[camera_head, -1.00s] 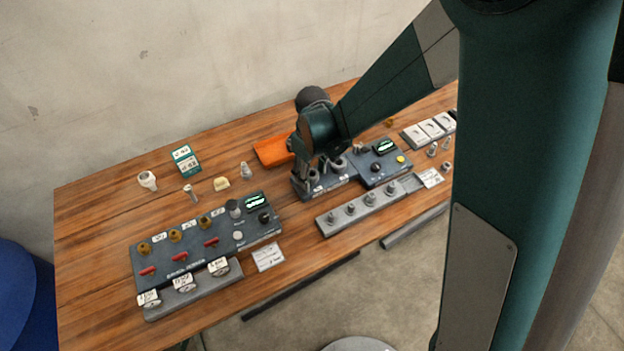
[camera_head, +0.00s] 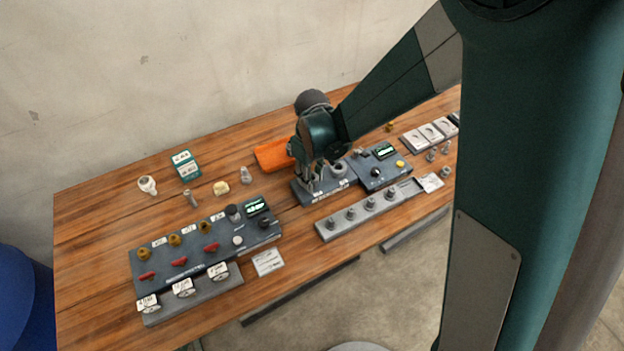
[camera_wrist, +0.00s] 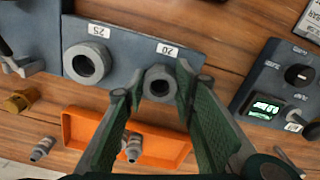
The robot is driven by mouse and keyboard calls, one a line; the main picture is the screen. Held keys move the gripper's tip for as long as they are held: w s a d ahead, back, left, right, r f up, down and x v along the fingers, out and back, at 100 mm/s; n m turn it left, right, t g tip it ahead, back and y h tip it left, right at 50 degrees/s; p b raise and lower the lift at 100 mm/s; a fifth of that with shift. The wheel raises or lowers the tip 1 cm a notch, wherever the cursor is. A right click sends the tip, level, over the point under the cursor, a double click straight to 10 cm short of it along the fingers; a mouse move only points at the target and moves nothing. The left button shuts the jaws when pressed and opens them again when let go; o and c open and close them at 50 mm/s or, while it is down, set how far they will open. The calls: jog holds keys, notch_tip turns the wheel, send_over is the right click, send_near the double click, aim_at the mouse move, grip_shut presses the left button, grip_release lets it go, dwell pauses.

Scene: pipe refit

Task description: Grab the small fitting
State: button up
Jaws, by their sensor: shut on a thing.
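The small grey ring fitting (camera_wrist: 158,84) is at the end of the dark block (camera_wrist: 130,43) marked 20. My gripper (camera_wrist: 157,80) has one finger on each side of this fitting and is shut on it. The larger grey ring fitting (camera_wrist: 86,63), marked 25, is beside it on the same block and also shows in the head view (camera_head: 338,169). In the head view my gripper (camera_head: 314,188) is down at the block's left part (camera_head: 328,193), and its fingers hide the small fitting there.
An orange tray (camera_head: 272,154) lies close behind the block. A panel with a lit display (camera_head: 378,172) stands to the right, and a valve panel (camera_head: 185,262) to the left. A grey rail with several fittings (camera_head: 328,232) lies in front. Bare table shows at the left.

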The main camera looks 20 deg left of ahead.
notch_tip(320, 180, up, 10)
jog(key=p, duration=0.1)
jog(key=shift+f, duration=0.25)
